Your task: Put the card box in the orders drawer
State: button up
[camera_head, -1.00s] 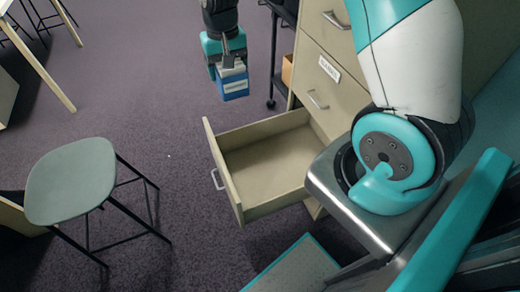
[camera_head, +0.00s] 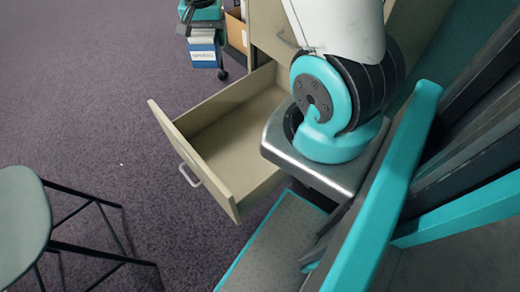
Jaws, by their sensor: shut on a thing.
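The card box (camera_head: 204,56), blue with a white label band, hangs near the top of the view. My gripper (camera_head: 201,28) is shut on it from above, and its upper part is cut off by the top edge. The open drawer (camera_head: 172,126) is pulled out of the beige cabinet, with its handle (camera_head: 190,174) on the front panel. The drawer's visible floor is bare. The card box appears beyond the drawer's back left rim, not over the drawer. The far right of the drawer is hidden behind my arm.
The beige cabinet (camera_head: 268,22) stands behind the drawer. A cardboard box (camera_head: 237,30) and a caster (camera_head: 223,75) show beside it. A grey-green stool (camera_head: 20,222) with black legs stands at lower left. Carpet between stool and drawer is clear.

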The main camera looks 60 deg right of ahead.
jog(key=s+d+f+m+b, duration=0.35)
jog(key=f+b, duration=0.25)
jog(key=f, duration=0.2)
jog(key=s+d+f+m+b, duration=0.2)
jog(key=d+f+m+b, duration=0.15)
jog(key=f+b, duration=0.4)
jog(key=s+d+f+m+b, duration=0.2)
jog(key=s+d+f+b, duration=0.1)
jog(key=d+f+b, duration=0.4)
jog(key=shift+m, duration=0.3)
jog(key=f+b, duration=0.1)
jog(key=f, duration=0.4)
jog(key=a+f+b, duration=0.1)
jog(key=f, duration=0.4)
jog(key=a+f+b, duration=0.1)
jog(key=f+b, duration=0.1)
jog(key=f, duration=0.3)
jog(key=shift+s+f, duration=0.2)
jog(key=shift+f, duration=0.1)
jog(key=shift+f+b, duration=0.9)
jog(key=shift+f, duration=1.65)
jog(key=shift+f, duration=0.15)
jog(key=o, duration=1.1)
notch_tip(320, 180, up, 12)
jog(key=p, duration=0.4)
jog(key=shift+r+p, duration=0.2)
jog(key=shift+p, duration=0.2)
